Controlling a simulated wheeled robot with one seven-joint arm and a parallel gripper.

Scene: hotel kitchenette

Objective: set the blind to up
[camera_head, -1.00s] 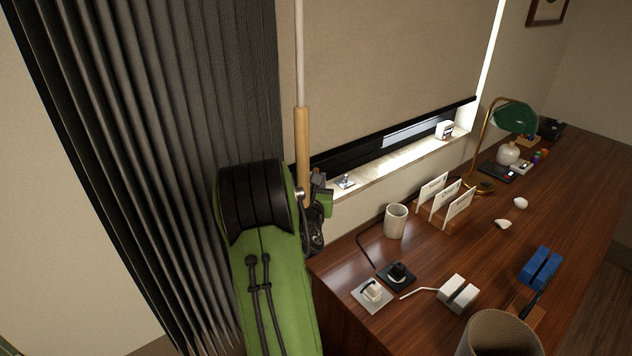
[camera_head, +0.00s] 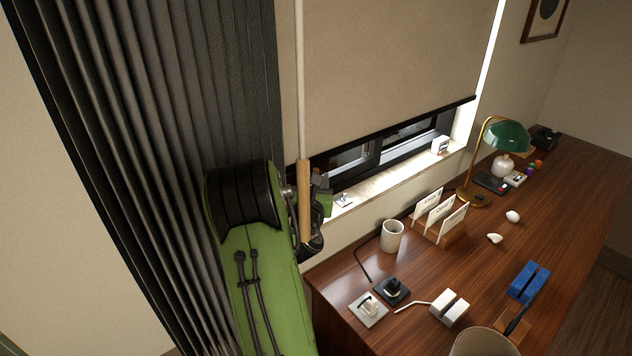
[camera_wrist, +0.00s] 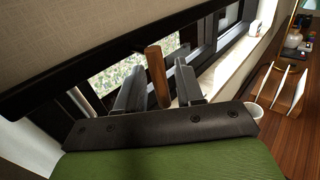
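The beige roller blind (camera_head: 390,60) hangs over the upper window in the head view, its black bottom bar (camera_head: 400,128) above the sill. Window panes show below the bar. A white rod (camera_head: 300,80) ends in a wooden handle (camera_head: 304,200) left of the blind. My gripper (camera_head: 318,195) is beside this handle, partly hidden by it. In the wrist view my gripper (camera_wrist: 160,88) has its two grey fingers apart, with the wooden handle (camera_wrist: 156,75) between them. A gap shows on the handle's right; whether it touches the left finger is unclear.
A dark pleated curtain (camera_head: 140,120) hangs close on the left. A wooden desk (camera_head: 470,260) stands right, with a cup (camera_head: 392,236), card holder (camera_head: 452,235), green lamp (camera_head: 508,136) and small items. A white box (camera_head: 440,146) stands on the sill (camera_head: 400,175).

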